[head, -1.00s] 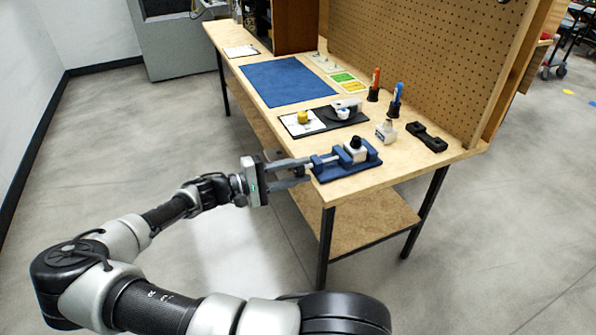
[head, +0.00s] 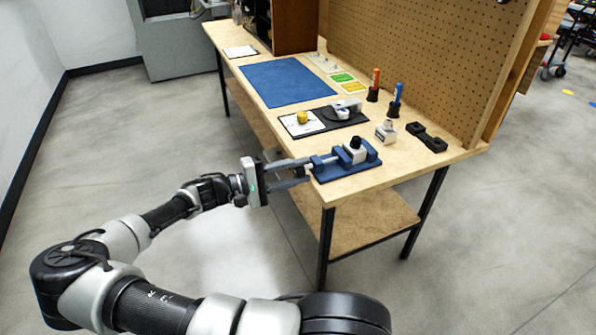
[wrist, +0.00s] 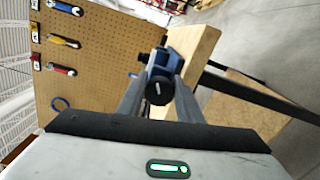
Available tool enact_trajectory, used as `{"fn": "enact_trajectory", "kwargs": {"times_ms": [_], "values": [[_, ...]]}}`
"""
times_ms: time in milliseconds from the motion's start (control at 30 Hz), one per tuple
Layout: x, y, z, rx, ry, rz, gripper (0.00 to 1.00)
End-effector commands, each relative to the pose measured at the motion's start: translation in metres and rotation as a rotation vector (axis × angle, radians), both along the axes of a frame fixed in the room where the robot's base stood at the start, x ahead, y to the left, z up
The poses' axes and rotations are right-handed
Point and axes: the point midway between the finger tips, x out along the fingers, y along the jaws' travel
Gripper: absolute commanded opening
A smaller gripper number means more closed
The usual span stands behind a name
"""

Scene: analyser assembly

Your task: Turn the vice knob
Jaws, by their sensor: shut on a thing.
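The blue vice (head: 345,162) sits at the near edge of the workbench, with a white block with a black top (head: 355,151) held between its jaws. In the wrist view the round black vice knob (wrist: 159,92) faces me, with a short white mark on it, and the blue vice body (wrist: 164,62) shows behind it. My gripper (head: 306,171) reaches in from the left at the bench edge. In the wrist view its two fingers (wrist: 158,95) are on either side of the knob, shut on it. In the head view the knob is mostly hidden by the fingers.
The wooden workbench (head: 368,181) holds a blue mat (head: 287,82), a dark tray (head: 338,116) with a yellow-topped piece, a small white bottle (head: 386,131), a black bracket (head: 427,137) and red and blue markers in stands. A pegboard (head: 420,60) rises along the back.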

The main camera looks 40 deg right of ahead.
Motion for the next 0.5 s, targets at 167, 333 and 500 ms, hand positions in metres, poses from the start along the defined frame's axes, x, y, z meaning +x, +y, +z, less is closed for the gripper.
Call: {"fn": "enact_trajectory", "kwargs": {"times_ms": [167, 333, 500], "values": [[0.0117, -0.0021, 0.0021, 0.003, -0.009, 0.030, 0.50], [0.0110, -0.0019, 0.0000, 0.004, -0.009, 0.029, 0.50], [0.0105, -0.0018, -0.0017, 0.007, -0.010, 0.028, 0.50]]}}
